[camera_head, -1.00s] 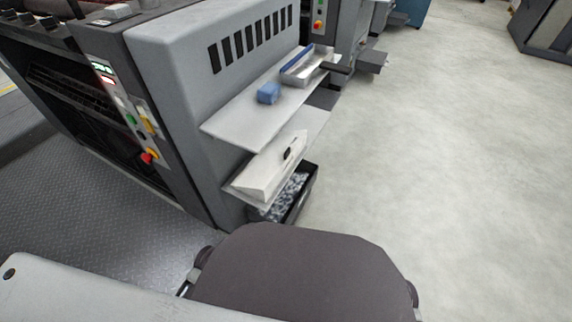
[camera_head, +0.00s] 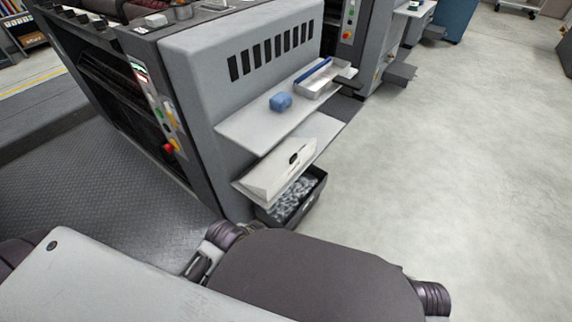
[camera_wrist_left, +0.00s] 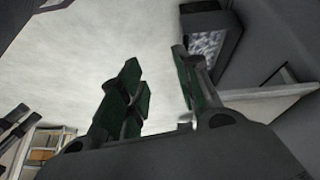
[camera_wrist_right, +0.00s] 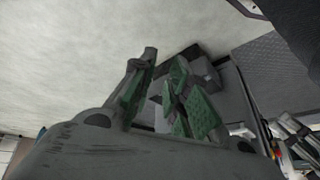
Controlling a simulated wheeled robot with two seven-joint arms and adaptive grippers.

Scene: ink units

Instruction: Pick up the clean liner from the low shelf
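The liner appears to be the white, flat-sided piece with a small black oval mark (camera_head: 278,172), lying on the low shelf (camera_head: 322,130) at the press's end in the head view. I cannot tell from its look whether it is clean. Neither gripper shows in the head view. My left gripper (camera_wrist_left: 157,58) is open and empty in the left wrist view, with pale floor between its fingers. My right gripper (camera_wrist_right: 165,58) is open and empty in the right wrist view. Both are apart from the liner.
A dark bin (camera_head: 314,194) with crumpled grey material stands below the low shelf. Pale floor (camera_head: 440,170) is clear to the right.

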